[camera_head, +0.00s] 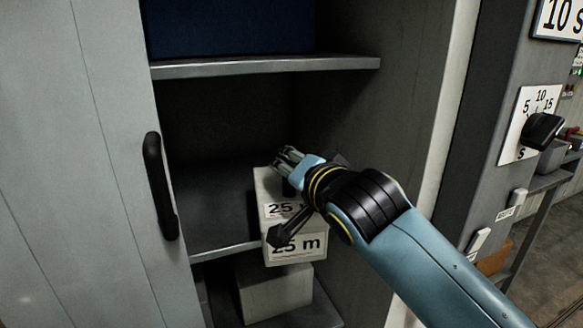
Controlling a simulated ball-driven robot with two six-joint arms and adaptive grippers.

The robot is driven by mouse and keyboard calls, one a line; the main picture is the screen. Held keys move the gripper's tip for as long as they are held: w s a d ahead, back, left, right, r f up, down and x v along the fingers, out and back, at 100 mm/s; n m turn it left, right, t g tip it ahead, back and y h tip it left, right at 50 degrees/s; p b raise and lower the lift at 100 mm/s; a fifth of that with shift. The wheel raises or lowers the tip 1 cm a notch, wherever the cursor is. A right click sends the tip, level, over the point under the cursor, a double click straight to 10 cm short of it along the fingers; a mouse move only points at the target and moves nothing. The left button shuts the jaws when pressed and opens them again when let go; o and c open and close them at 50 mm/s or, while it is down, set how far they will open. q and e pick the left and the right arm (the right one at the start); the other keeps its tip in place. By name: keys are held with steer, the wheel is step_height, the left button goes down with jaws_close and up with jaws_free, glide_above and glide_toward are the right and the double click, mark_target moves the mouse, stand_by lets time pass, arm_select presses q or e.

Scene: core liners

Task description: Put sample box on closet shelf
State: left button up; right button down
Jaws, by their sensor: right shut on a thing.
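The sample box (295,250) is a pale grey box with "25 m" labels on its top and front. It is at the front edge of the middle closet shelf (222,252), partly over the shelf; I cannot tell whether it rests on it. My right gripper (290,157) reaches in from the lower right and is shut on the box, covering part of its top and right side. My left gripper does not show.
The closet's left door (75,170) has a black handle (161,186). An upper shelf (265,66) holds a dark blue object (230,25). Another pale box (275,292) sits below. The middle shelf has free room at left. A control panel with a black knob (541,130) stands at right.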

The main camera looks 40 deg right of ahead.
steer(key=c, duration=1.1)
jaws_free()
steer(key=shift+f, duration=0.1)
